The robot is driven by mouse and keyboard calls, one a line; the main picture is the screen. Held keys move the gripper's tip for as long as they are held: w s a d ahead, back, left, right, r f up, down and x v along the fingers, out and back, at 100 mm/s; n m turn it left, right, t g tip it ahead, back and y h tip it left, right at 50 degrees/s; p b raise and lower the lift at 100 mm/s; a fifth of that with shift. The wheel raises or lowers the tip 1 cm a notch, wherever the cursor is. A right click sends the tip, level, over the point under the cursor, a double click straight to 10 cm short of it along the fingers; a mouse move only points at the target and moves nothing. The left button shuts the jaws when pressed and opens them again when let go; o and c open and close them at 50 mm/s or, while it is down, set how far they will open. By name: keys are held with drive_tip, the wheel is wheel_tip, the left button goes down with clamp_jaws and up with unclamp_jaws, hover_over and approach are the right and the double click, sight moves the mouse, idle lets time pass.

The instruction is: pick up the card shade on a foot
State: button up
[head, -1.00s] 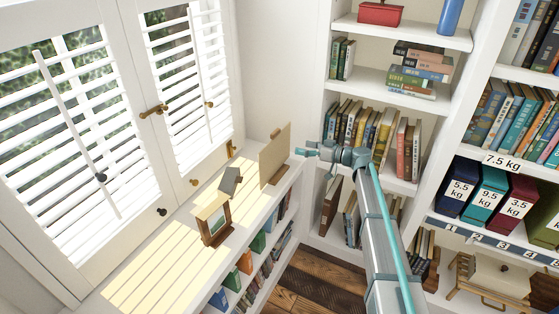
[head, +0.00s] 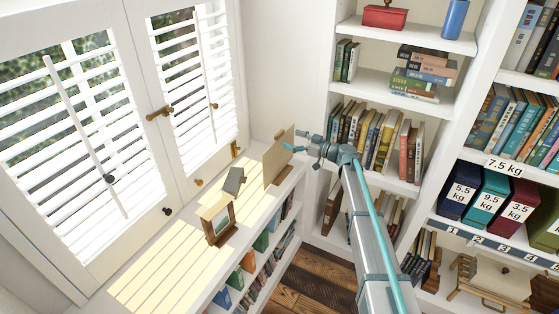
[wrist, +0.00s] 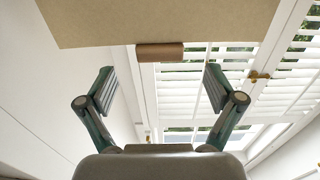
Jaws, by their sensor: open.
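The card shade (head: 275,163) is a flat tan card panel standing upright on a small brown wooden foot. It stands at the far end of the white sill below the shutters. My gripper (head: 297,141) is at the card's right edge in the head view; I cannot tell the exact gap there. In the wrist view my gripper (wrist: 160,88) is open, its fingers wide apart with nothing between them.
A small wooden frame (head: 218,222) and a tilted grey object (head: 234,181) stand nearer on the sill (head: 150,285). The shutters (head: 85,150) rise to the left. A bookcase (head: 340,92) stands behind and right of my gripper. The near sill is clear.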

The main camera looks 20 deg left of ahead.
sight(281, 136)
drive_tip(key=a, duration=0.1)
drive_tip(key=a+p, duration=0.1)
drive_tip(key=a, duration=0.2)
drive_tip(key=shift+w+a+p, duration=0.1)
drive_tip(key=shift+w+p, duration=0.2)
clamp_jaws()
